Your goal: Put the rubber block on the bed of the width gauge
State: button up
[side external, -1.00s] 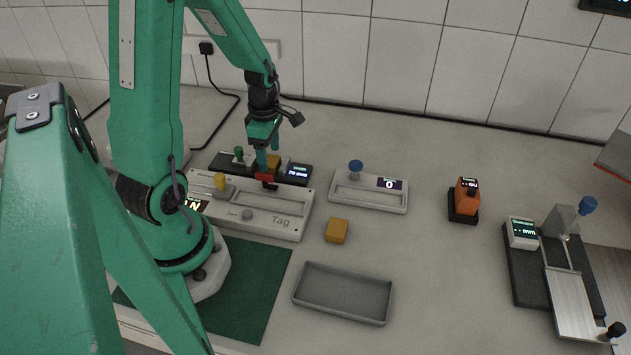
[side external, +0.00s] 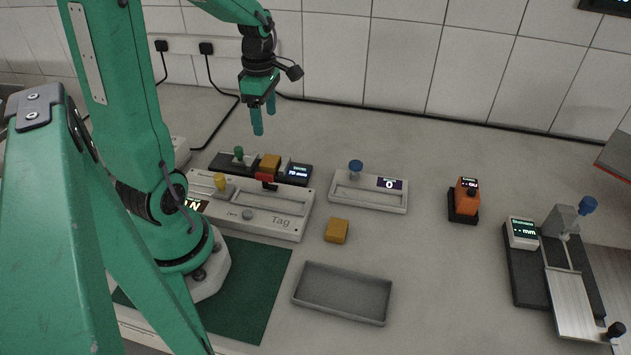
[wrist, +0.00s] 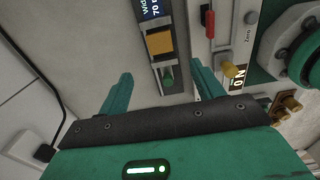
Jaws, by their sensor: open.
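The width gauge (side external: 219,161) is a dark, narrow bed with a lit display and a green knob, behind the pale Tag device. A yellow-tan block (side external: 270,163) sits on its bed between knob and display. In the wrist view, the block (wrist: 160,42) lies on the gauge beside the display reading 70. A similar yellow block (side external: 336,231) rests on the table in front; I cannot tell by looks which is rubber. My gripper (side external: 264,122) is open and empty, above the gauge and apart from the block. Its fingers (wrist: 161,70) are spread in the wrist view.
The Tag device (side external: 280,222), with a red part and yellow knob, stands just before the gauge. A grey tray (side external: 343,318) is at front centre. A small counter unit (side external: 365,205), an orange device (side external: 466,199) and a black-based gauge (side external: 525,280) stand to the right.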

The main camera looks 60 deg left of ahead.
dwell(0.5)
jog(key=s+d+r+m+t, duration=0.2)
jog(key=d+r+m, duration=0.3)
jog(key=m, duration=0.8)
jog(key=s+d+r+m+t, duration=0.2)
jog(key=d+r+m, duration=0.3)
jog(key=d+m, duration=0.7)
jog(key=shift+s+r+m+t, duration=0.3)
jog(key=shift+m+t, duration=0.5)
jog(key=shift+m, duration=0.2)
